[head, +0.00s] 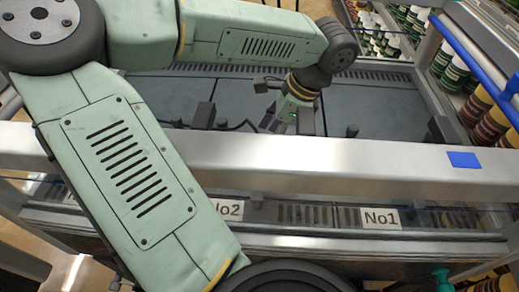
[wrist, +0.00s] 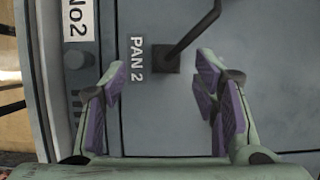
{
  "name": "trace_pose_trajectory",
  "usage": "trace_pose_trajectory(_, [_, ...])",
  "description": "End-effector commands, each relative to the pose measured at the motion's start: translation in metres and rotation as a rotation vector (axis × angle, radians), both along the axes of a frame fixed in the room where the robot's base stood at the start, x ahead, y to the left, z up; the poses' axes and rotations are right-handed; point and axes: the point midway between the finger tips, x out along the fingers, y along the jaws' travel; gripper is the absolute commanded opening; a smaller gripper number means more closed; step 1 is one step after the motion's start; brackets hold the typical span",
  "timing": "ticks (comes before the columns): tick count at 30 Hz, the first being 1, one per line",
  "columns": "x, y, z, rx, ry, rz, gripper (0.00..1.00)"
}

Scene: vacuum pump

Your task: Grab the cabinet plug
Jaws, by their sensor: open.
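In the wrist view, a small dark square plug (wrist: 166,59) with a thick dark cable sits on the grey cabinet panel (wrist: 150,20), next to a "PAN 2" label. The cable runs up and to the right from it. My gripper (wrist: 164,82) is open, with purple pads on either side of the view. The plug lies between and slightly beyond the fingers, and nothing is held. In the head view, my gripper (head: 290,118) is over the grey cabinet top, behind the metal rail; its fingertips are partly hidden there.
A wide metal rail (head: 330,160) crosses in front of the cabinet, below my arm. Labels "No2" (head: 228,209) and "No1" (head: 381,218) sit on its front. Shelves of jars (head: 455,75) stand at right.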

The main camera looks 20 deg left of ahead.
Motion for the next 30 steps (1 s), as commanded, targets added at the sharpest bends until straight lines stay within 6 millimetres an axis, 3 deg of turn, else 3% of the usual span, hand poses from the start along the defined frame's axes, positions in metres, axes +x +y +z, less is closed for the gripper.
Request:
trace_pose_trajectory(8, [0.001,0.008,-0.021,0.000,0.002,0.000,0.55])
trace_pose_trajectory(16, [0.003,0.020,-0.056,0.000,0.002,0.000,0.55])
trace_pose_trajectory(25, [0.003,0.021,-0.061,-0.001,0.000,-0.001,0.55])
trace_pose_trajectory(30, [0.003,0.021,-0.061,-0.001,0.000,-0.001,0.44])
